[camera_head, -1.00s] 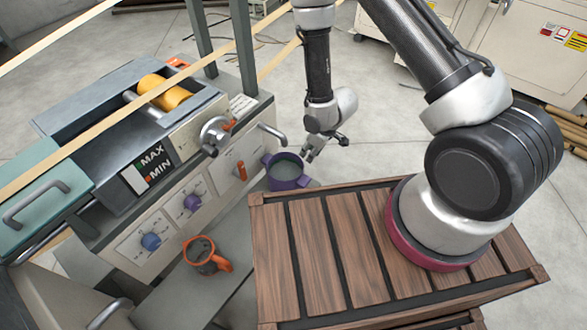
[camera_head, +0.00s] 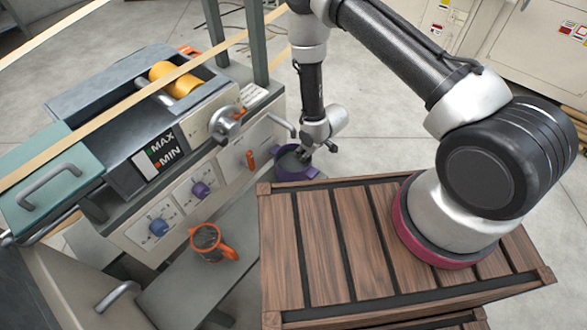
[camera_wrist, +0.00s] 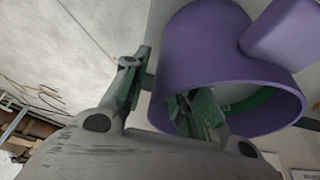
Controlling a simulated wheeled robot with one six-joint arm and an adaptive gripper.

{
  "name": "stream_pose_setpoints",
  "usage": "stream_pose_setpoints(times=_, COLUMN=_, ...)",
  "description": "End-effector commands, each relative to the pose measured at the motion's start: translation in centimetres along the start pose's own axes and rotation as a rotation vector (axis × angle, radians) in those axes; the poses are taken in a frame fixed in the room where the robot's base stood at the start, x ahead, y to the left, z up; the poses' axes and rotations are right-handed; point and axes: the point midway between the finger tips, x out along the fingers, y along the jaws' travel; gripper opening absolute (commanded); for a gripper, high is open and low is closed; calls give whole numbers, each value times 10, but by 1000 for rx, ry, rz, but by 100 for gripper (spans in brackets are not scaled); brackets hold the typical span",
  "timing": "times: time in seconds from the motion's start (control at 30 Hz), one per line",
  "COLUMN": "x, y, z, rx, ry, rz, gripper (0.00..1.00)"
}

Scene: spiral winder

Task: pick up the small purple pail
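The small purple pail (camera_head: 291,173) stands on the grey ledge, beside the machine's front panel and just past the back left corner of the wooden crate. My gripper (camera_head: 307,154) is down at its rim, on the right side. In the wrist view, the purple pail (camera_wrist: 205,62) fills the upper right, with its mouth toward the camera. My gripper (camera_wrist: 160,85) straddles the pail's wall: one finger reaches inside the mouth, the other is outside. The fingers are apart, with a visible gap between the outer finger and the wall. The inner fingertip is partly hidden.
A dark mug with orange rim and handle (camera_head: 208,243) stands on the ledge (camera_head: 185,285) nearer the front. The machine panel (camera_head: 215,170) with knobs and a crank is close at left. The slatted wooden crate (camera_head: 345,250) lies under my arm's base.

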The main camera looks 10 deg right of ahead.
Motion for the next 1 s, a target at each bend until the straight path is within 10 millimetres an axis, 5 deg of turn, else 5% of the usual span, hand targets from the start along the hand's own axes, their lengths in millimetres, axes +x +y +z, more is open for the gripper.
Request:
stream_pose_setpoints(times=0.27, x=5, y=0, z=0, rx=0, ry=1, rz=0, gripper=28)
stream_pose_setpoints(times=0.43, x=4, y=0, z=0, rx=0, ry=1, rz=0, gripper=0)
stream_pose_setpoints(times=1.0, x=4, y=0, z=-1, rx=0, ry=3, rz=1, gripper=0)
